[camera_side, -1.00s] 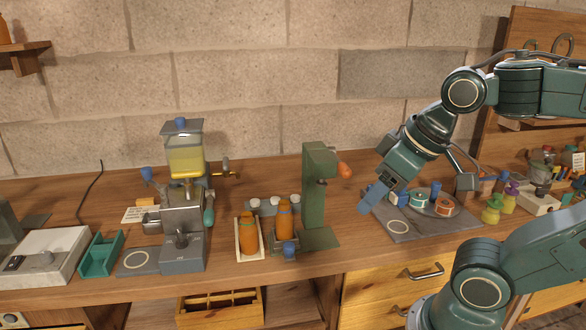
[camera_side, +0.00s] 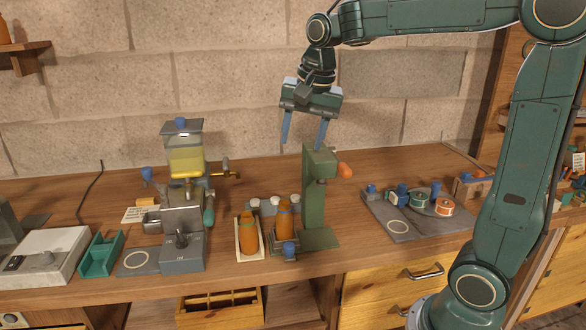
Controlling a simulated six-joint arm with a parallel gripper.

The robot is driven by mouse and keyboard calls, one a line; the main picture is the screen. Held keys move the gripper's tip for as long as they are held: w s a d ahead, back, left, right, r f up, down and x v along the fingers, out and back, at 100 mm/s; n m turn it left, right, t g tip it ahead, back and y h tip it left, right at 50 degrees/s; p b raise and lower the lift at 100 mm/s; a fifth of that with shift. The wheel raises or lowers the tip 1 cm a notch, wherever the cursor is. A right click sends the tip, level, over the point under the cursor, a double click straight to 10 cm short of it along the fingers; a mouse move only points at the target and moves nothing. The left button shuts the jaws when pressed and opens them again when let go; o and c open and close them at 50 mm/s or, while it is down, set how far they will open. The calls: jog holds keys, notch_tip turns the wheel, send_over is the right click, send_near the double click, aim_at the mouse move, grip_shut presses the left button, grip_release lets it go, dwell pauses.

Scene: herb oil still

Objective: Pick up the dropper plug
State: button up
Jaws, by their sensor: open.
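Several small white pieces, which look like the dropper plugs, sit on a grey holder (camera_side: 265,212) behind the amber bottles; the left one (camera_side: 254,203), the middle one (camera_side: 276,201) and the right one (camera_side: 295,199) show as pale tops. I cannot tell their exact shape at this size. My gripper (camera_side: 304,143) is open and empty, its two blue fingers pointing down. It hangs in the air above the holder and beside the top of the green press, apart from the plugs.
Two amber bottles (camera_side: 248,236) stand in front of the holder, one in a pale tray, one at the press base. The green press (camera_side: 315,190) with an orange knob rises close on the right. The oil still (camera_side: 183,215) stands left. A grey board (camera_side: 405,228) with tins lies right.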

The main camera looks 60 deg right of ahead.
jog(key=w+d+f+m+g, duration=0.1)
jog(key=w+d+f+m, duration=0.4)
jog(key=w, duration=0.4)
jog(key=m+g, duration=0.2)
jog(key=m, duration=0.5)
send_over(276, 198)
notch_tip(276, 198, down, 6)
jog(key=shift+d+f, duration=0.15)
jog(key=shift+f, duration=4.3)
jog(key=shift+w+f, duration=0.1)
jog(key=shift+f, duration=2.5)
